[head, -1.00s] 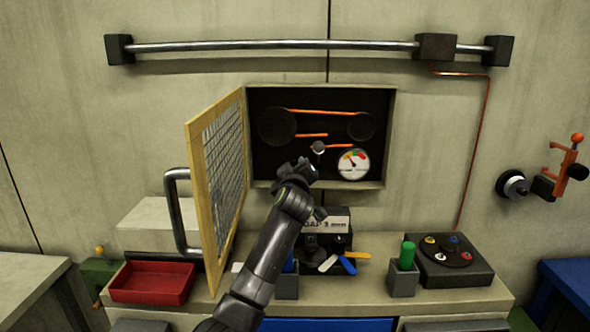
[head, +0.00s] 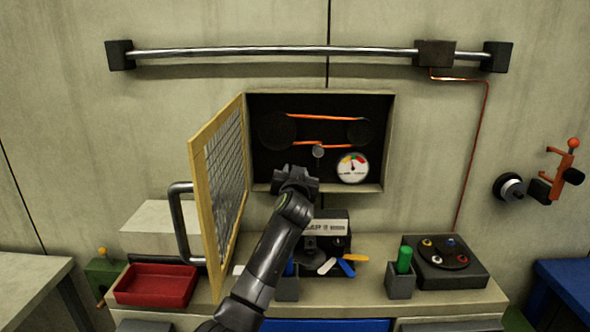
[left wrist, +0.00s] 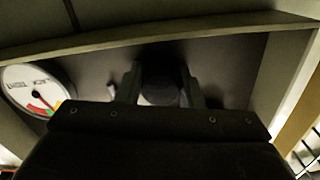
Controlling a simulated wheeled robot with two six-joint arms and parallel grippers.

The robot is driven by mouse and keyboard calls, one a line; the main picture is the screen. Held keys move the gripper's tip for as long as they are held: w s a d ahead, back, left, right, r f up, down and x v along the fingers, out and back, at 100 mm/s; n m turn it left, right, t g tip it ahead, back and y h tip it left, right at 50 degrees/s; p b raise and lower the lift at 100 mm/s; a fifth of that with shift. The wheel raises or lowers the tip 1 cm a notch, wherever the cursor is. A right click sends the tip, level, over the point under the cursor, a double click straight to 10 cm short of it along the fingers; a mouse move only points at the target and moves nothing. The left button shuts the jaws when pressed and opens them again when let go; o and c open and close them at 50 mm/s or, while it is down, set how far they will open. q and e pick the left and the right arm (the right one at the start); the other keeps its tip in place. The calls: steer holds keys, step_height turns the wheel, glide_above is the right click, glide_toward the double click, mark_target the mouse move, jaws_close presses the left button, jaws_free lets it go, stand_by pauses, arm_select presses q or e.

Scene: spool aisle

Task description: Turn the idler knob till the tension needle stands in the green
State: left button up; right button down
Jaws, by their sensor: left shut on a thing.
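My left gripper (head: 297,179) is at the lower left inside the open wall box (head: 388,140). Its fingers close on the sides of a dark round knob (left wrist: 160,90), seen between them in the left wrist view; in the head view my gripper hides it. The white tension gauge (head: 352,168) sits at the box's lower right, with red, yellow and green marks. Its needle points near the top; its exact colour band is too small to tell. It also shows in the left wrist view (left wrist: 33,91). My right gripper is out of view.
An orange belt (head: 325,117) runs between dark pulleys above a small pale roller (head: 318,151). The mesh door (head: 203,190) stands open close left of my arm. Below are a red tray (head: 156,286), a green-topped holder (head: 402,268) and a dark dial block (head: 448,262) on the bench.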

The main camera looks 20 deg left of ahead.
arm_select(q)
steer(key=m+p, duration=0.2)
steer(key=m, duration=0.2)
steer(key=shift+f+m+p, duration=0.1)
steer(key=shift+m+p, duration=0.6)
steer(key=shift+m, duration=1)
steer(key=o, duration=1)
steer(key=shift+d, duration=0.1)
steer(key=b+v, duration=0.2)
steer(key=v, duration=1.5)
steer(key=shift+s+b, duration=0.2)
steer(key=shift+b, duration=0.2)
